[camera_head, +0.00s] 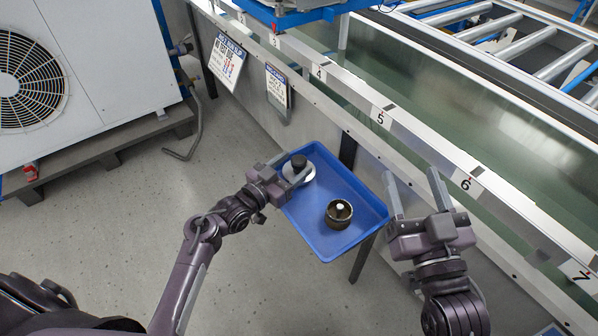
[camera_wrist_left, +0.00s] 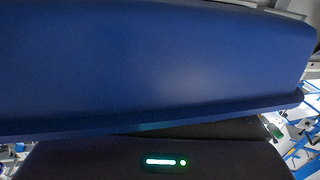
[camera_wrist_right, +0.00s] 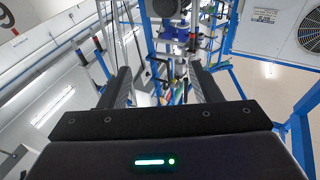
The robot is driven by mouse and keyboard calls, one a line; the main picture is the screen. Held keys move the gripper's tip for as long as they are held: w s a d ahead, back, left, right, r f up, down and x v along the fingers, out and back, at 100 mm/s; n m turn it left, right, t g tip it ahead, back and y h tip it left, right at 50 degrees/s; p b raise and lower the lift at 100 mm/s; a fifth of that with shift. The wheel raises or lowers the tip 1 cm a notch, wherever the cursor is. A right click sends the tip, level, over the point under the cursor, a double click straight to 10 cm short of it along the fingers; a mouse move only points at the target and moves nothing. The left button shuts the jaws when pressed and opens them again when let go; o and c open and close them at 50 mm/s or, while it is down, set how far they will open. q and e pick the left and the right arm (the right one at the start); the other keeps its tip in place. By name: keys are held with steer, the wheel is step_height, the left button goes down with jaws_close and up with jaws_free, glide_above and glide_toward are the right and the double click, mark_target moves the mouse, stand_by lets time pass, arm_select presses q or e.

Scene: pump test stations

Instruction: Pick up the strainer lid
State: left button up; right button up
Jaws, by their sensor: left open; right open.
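The strainer lid appears to be the pale round disc with a black knob (camera_head: 300,163), lying in the far left part of a blue tray (camera_head: 318,248). My left gripper (camera_head: 297,165) is open over the tray's left edge, with its fingers reaching to either side of the knob. Contact cannot be told. In the left wrist view, a blue surface (camera_wrist_left: 160,70), probably the tray, fills most of the picture and hides the fingers and lid. My right gripper (camera_head: 412,174) is open and empty, right of the tray. Its spread fingers show in the right wrist view (camera_wrist_right: 160,85).
A dark round cup-like part (camera_head: 339,213) stands in the tray, near and right of the lid. A metal rail (camera_head: 410,130) with numbered marks runs behind the tray. A white fan unit (camera_head: 100,65) stands at left. The floor between is clear.

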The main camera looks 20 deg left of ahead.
mark_target(293, 164)
arm_select(q)
steer(key=x, duration=0.3)
steer(key=shift+a+b, duration=0.1)
steer(key=shift+b, duration=0.3)
steer(key=shift+r, duration=0.1)
steer(key=c, duration=0.9)
arm_select(e)
step_height(293, 164, up, 7)
steer(key=s+d+t+y, duration=0.1)
steer(key=t, duration=0.2)
steer(key=shift+s+t+y, duration=0.25)
steer(key=shift+t+y, duration=0.05)
steer(key=shift+y, duration=0.1)
